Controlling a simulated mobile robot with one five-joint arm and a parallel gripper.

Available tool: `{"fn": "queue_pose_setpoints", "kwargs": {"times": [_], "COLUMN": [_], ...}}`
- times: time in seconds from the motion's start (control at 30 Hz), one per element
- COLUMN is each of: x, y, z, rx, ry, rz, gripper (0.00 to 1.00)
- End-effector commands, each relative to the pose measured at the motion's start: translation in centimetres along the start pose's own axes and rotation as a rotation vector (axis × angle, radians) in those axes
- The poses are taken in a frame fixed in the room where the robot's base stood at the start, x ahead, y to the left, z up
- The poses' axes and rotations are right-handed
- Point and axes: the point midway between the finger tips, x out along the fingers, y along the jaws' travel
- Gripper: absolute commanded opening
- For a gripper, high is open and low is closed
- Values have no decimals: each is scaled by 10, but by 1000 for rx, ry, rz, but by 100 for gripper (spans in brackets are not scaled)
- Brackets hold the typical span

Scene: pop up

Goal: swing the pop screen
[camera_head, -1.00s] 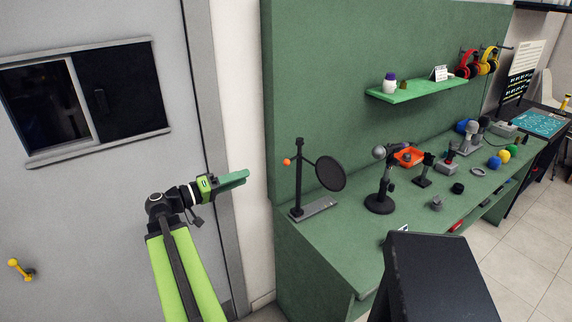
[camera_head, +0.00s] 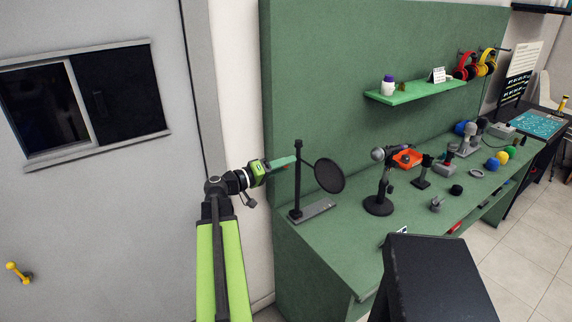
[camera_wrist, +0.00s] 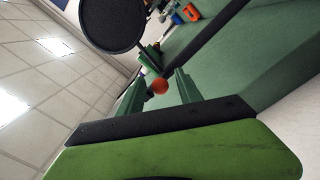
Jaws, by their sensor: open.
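The pop screen (camera_head: 330,176) is a round dark disc on an arm from a black upright stand (camera_head: 298,190) at the near left of the green bench. It also shows at the top of the wrist view (camera_wrist: 113,22). My gripper (camera_head: 284,162) is open, with its green fingers beside the upper part of the stand's post. In the head view my gripper hides the knob.
A green shelf (camera_head: 416,92) sticks out above. A grey door (camera_head: 110,200) is at the left. A dark panel (camera_head: 432,280) stands in front.

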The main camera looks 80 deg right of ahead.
Motion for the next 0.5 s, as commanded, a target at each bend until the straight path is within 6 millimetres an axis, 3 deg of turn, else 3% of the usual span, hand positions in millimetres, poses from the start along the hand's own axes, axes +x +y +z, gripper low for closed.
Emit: {"fn": "queue_pose_setpoints", "kwargs": {"times": [0.27, 0.5], "x": [2, 2], "y": [0, 0], "z": [0, 0], "rx": [0, 0], "ry": [0, 0], "rz": [0, 0], "gripper": [42, 13]}}
